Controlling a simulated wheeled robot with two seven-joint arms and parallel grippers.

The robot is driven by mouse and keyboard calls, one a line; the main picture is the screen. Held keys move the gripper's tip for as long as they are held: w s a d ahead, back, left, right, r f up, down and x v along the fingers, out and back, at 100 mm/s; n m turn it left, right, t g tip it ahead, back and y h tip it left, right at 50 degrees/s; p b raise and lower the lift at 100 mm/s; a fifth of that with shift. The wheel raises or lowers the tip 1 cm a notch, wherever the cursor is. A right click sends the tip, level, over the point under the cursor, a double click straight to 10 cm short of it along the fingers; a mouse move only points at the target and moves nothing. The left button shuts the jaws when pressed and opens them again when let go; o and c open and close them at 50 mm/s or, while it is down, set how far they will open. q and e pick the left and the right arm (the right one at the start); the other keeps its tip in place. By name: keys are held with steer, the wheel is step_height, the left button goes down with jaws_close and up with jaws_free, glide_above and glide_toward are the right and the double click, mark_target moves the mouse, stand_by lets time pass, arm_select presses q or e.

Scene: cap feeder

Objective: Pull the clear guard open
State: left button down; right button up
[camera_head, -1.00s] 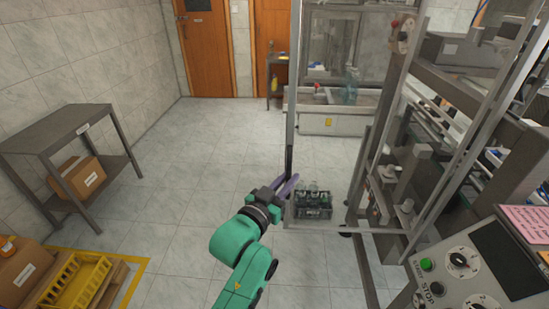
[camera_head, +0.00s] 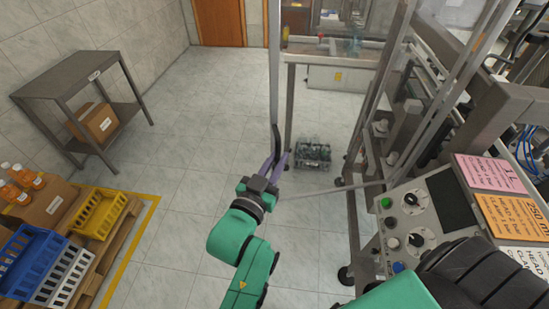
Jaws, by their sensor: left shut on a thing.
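The clear guard (camera_head: 333,125) is a see-through panel in a thin grey metal frame, standing out from the machine on the right. Its free upright edge (camera_head: 274,70) is on the left, and its lower rail (camera_head: 325,191) runs right to the machine frame. A dark upright handle (camera_head: 276,138) is on the free edge. My left gripper (camera_head: 274,162), with purple fingers, is shut on this handle from the near side. The fingers partly hide the handle's lower end. Part of my right arm shows at the bottom right, but its gripper is out of view.
The control panel (camera_head: 410,222) with knobs and coloured cards is on the right. A crate of bottles (camera_head: 312,152) stands on the floor behind the guard. A grey side table (camera_head: 75,75) and a pallet with yellow (camera_head: 99,212) and blue crates stand left. Open floor lies between.

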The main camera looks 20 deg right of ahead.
arm_select(q)
steer(key=shift+r, duration=0.15)
arm_select(e)
steer(key=shift+d, duration=0.1)
arm_select(q)
steer(key=c, duration=0.8)
jaws_free()
steer(key=shift+d, duration=0.1)
steer(key=shift+c, duration=0.2)
steer(key=shift+s+d, duration=0.1)
arm_select(e)
steer(key=shift+d, duration=0.2)
steer(key=shift+r, duration=0.1)
arm_select(q)
steer(key=shift+s+a+p, duration=0.15)
steer(key=shift+a+p, duration=0.15)
steer(key=shift+a, duration=0.05)
steer(key=p+v, duration=0.4)
steer(key=v, duration=1)
arm_select(e)
steer(key=r, duration=0.4)
steer(key=shift+a+r, duration=0.15)
steer(key=shift+a, duration=0.05)
